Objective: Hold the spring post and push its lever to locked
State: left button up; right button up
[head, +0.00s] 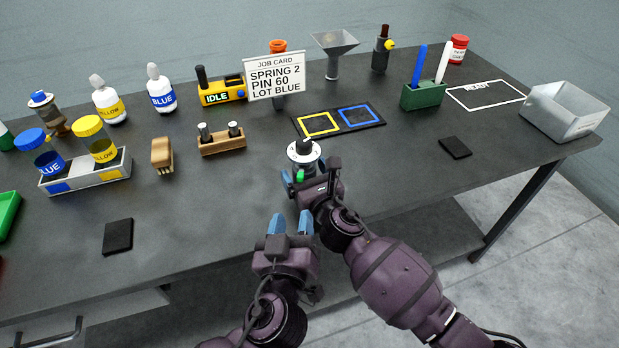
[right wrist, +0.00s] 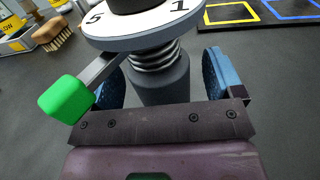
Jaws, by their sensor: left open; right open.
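The spring post (head: 304,152) stands on the dark table, with a white numbered dial and a black knob on top. In the right wrist view its grey body and coil spring (right wrist: 158,70) stand upright between the blue fingers. Its lever has a green tip (right wrist: 66,112) that sticks out to the lower left; the tip also shows in the head view (head: 299,176). My right gripper (head: 311,173) is open around the post; finger contact is not clear. My left gripper (head: 290,224) is open and empty, nearer the table's front edge.
A job card (head: 275,77) reads SPRING 2, PIN 60, LOT BLUE. A mat (head: 341,122) with yellow and blue squares lies behind the post. A wooden pin block (head: 222,147) and brush (head: 162,154) stand left. A black pad (head: 455,147) lies right, with clear table around it.

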jog(key=shift+c, duration=0.4)
jog(key=c, duration=1.3)
